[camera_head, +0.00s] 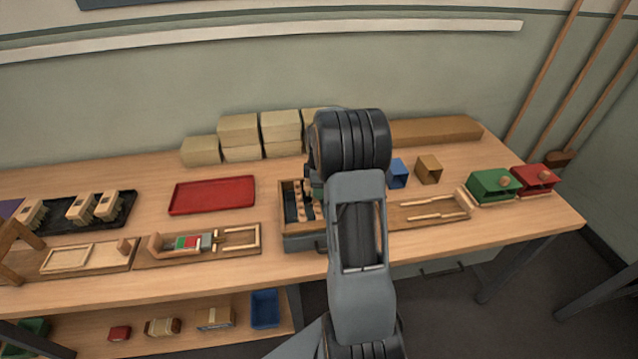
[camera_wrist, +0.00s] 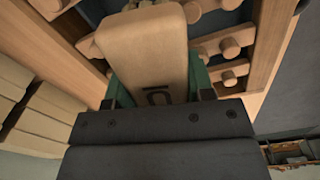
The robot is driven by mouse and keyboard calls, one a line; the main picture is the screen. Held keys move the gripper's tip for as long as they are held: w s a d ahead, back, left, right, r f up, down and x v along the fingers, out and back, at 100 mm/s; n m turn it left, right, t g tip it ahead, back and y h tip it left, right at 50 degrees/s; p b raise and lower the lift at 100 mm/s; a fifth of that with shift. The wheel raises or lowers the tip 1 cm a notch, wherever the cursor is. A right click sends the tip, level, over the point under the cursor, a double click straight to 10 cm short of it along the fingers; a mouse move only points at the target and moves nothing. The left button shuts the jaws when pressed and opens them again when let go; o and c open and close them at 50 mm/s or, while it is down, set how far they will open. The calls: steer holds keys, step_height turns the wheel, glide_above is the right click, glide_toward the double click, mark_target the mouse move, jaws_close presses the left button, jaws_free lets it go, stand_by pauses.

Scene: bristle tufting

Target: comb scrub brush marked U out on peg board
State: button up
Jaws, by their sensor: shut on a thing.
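In the wrist view my gripper (camera_wrist: 160,98) is shut on a pale wooden scrub brush (camera_wrist: 143,45) whose back carries a dark letter, likely a U seen upside down. The brush is over the peg board (camera_wrist: 268,45), a wooden frame with several rounded pegs on either side of it. In the head view the peg board (camera_head: 289,209) stands at the middle of the bench, and my arm hides the brush and most of my gripper.
A red tray (camera_head: 212,195) lies left of the peg board. A black tray (camera_head: 118,222) with several brushes is farther left. Cardboard boxes (camera_head: 239,131) stand behind. A blue box (camera_head: 398,173), a green box (camera_head: 493,186) and a red box (camera_head: 533,178) are to the right.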

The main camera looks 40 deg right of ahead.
steer(key=shift+s+a, duration=1.05)
steer(key=shift+s, duration=1.1)
steer(key=shift+w+d+p, duration=0.5)
steer(key=shift+w+d, duration=1.3)
steer(key=shift+w, duration=1.85)
step_height(320, 180, up, 6)
steer(key=p, duration=0.4)
steer(key=shift+r, duration=0.1)
steer(key=o, duration=0.3)
steer(key=c, duration=0.3)
steer(key=shift+s, duration=0.1)
